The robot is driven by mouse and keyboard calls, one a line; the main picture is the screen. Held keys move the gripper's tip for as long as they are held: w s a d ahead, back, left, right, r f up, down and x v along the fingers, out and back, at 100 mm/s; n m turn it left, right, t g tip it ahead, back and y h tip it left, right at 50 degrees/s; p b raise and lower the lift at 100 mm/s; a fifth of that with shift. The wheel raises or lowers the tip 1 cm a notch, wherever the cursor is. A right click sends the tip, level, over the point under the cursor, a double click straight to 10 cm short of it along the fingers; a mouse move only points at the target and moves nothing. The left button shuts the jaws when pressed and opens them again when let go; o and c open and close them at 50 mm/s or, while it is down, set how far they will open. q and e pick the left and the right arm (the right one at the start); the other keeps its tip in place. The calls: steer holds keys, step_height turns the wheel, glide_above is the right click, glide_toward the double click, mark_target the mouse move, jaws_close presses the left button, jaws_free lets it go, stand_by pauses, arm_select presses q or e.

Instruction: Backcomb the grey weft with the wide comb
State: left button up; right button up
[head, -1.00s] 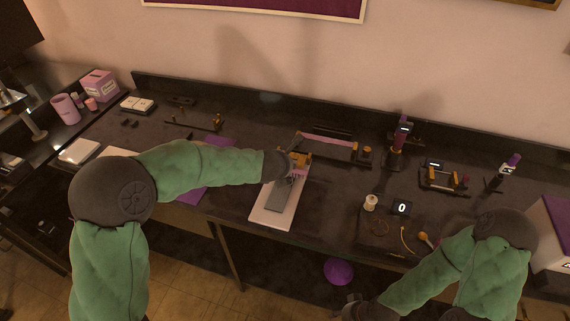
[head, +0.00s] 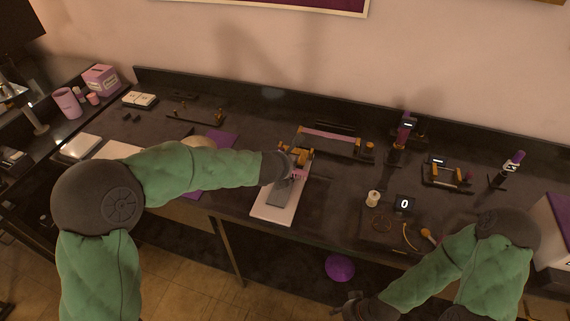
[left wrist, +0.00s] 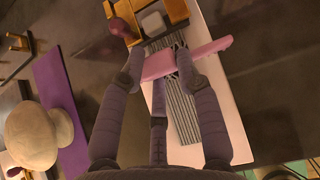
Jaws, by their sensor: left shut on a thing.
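The grey weft (left wrist: 183,115) lies lengthwise on a pale board (left wrist: 232,120), its far end at a yellow-brown clamp block (left wrist: 170,12). In the head view the weft (head: 279,196) lies on the board (head: 268,213) at the table's front edge. My left gripper (left wrist: 160,64) is shut on the pink comb (left wrist: 205,50), which lies crosswise over the weft near the clamp. Whether its teeth are in the hair cannot be told. In the head view my left gripper (head: 290,173) is over the board. My right gripper (head: 352,306) is low at the front, away from the weft; its fingers are too dark to read.
A rack with a pink strip (head: 330,140) stands behind the board. A beige rounded head form (left wrist: 38,132) sits by a purple mat (left wrist: 60,95), left of the board. A counter showing 0 (head: 404,204) and a spool (head: 373,198) stand to the right. A purple ball (head: 340,268) is below the table edge.

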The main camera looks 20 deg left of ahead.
arm_select(q)
steer(key=shift+f+b, duration=0.7)
stand_by(0.3)
steer(key=shift+w, duration=0.2)
steer(key=shift+w+p, duration=0.45)
steer(key=shift+w, duration=0.6)
steer(key=shift+r, duration=0.1)
steer(key=shift+r+p, duration=0.6)
steer(key=shift+p, duration=0.1)
steer(key=shift+r, duration=0.1)
step_height(320, 180, up, 6)
steer(key=p, duration=0.6)
